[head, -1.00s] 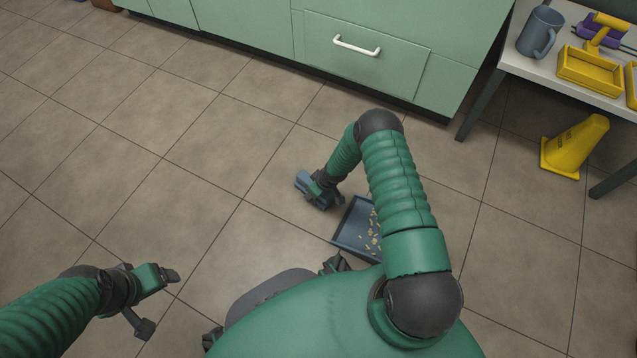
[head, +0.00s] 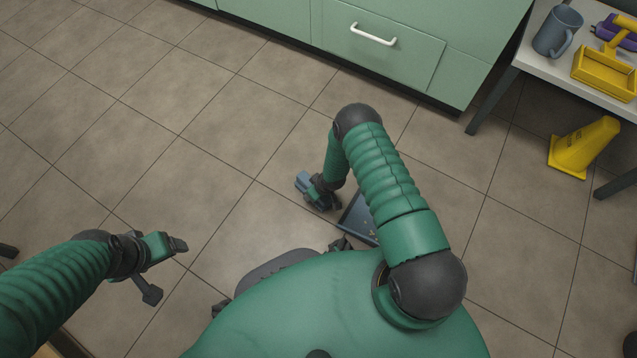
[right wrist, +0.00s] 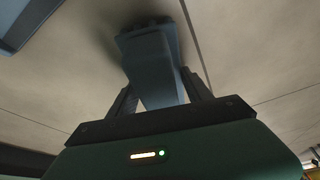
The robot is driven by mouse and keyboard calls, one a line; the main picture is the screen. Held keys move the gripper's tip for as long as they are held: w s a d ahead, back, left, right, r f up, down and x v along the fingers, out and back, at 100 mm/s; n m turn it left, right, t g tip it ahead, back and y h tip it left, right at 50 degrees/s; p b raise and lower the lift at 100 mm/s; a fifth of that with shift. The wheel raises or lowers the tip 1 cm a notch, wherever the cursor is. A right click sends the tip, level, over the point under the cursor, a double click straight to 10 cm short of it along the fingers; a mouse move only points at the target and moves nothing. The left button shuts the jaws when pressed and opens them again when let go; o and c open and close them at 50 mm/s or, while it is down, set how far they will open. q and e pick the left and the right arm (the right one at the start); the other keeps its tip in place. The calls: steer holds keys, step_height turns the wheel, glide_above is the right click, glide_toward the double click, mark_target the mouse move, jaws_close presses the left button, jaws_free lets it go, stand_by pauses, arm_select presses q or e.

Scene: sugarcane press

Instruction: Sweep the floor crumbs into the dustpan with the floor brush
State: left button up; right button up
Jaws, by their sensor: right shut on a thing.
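My right gripper (head: 322,200) is low over the floor and shut on the blue-grey floor brush (head: 303,182). In the right wrist view the brush (right wrist: 152,70) stands between the two fingers, its dark bristle end at or close to the floor. The blue dustpan (head: 357,220) lies on the floor just right of the brush, mostly hidden behind my right arm. A few pale crumbs (head: 371,232) show in it. A blue edge of the dustpan (right wrist: 22,22) also shows at the upper left of the right wrist view. My left gripper (head: 165,270) is open and empty above the floor.
Green cabinets (head: 400,45) with a white handle line the back. At right stands a table (head: 545,76) with a grey mug (head: 556,32) and a yellow tray (head: 605,72). A yellow wet-floor cone (head: 583,148) is on the floor beside it.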

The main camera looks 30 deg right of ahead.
steer(key=shift+s+a, duration=0.15)
steer(key=shift+a, duration=0.05)
step_height(320, 180, up, 6)
steer(key=p, duration=0.5)
step_height(320, 180, up, 3)
steer(key=p, duration=0.3)
steer(key=shift+r, duration=0.2)
steer(key=shift+f, duration=0.1)
